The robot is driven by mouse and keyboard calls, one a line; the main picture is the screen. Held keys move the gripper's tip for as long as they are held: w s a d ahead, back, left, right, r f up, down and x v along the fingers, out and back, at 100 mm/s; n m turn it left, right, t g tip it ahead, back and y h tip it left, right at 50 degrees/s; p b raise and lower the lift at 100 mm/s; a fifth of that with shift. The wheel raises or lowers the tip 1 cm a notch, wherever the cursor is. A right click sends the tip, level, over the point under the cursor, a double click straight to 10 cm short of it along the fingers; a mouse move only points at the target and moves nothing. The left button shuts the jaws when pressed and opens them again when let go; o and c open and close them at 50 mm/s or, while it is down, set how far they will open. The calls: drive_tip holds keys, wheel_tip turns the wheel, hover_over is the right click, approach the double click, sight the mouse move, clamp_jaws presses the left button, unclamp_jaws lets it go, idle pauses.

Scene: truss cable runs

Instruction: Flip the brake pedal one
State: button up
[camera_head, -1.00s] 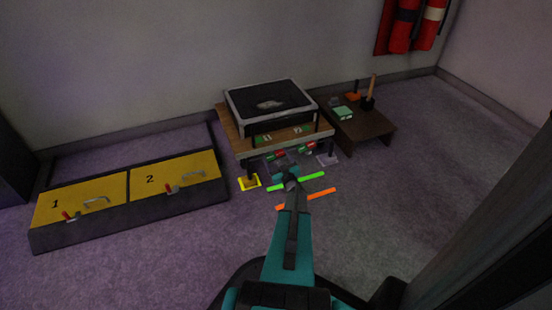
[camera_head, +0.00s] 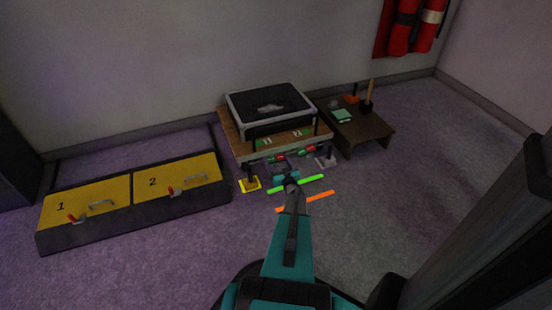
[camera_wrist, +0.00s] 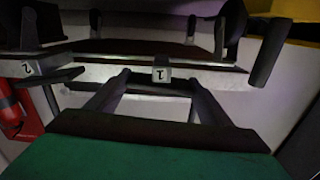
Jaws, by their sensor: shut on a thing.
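My gripper (camera_head: 285,174) is low in front of the small wooden table (camera_head: 232,135), just above the floor. In the wrist view its two dark fingers (camera_wrist: 158,84) stand apart on either side of a dark bar beside the tag marked 1 (camera_wrist: 161,74). I take this bar to be brake pedal one (camera_wrist: 157,88), and the gripper is shut on it; the fingers hide part of it. The tag marked 2 (camera_wrist: 27,69) is at the left, with a second dark pedal (camera_wrist: 62,77) beside it, free of my gripper.
A black case (camera_head: 268,103) sits on the table. Two yellow panels (camera_head: 90,200) in a dark frame are at the left. A low brown table (camera_head: 365,130) is at the right. Green (camera_head: 311,181) and orange (camera_head: 319,196) strips lie near my arm. Open floor lies to the right.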

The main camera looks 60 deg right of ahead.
drive_tip(key=shift+m+p, duration=0.7)
drive_tip(key=shift+p, duration=0.05)
drive_tip(key=shift+a, duration=0.1)
drive_tip(key=o, duration=1.1)
drive_tip(key=shift+c, duration=0.2)
drive_tip(key=shift+s, duration=0.1)
drive_tip(key=shift+s+a, duration=0.35)
drive_tip(key=shift+s, duration=0.1)
drive_tip(key=p+v, duration=0.3)
drive_tip(key=v, duration=0.9)
drive_tip(key=shift+a, duration=0.15)
drive_tip(key=shift+s, duration=0.1)
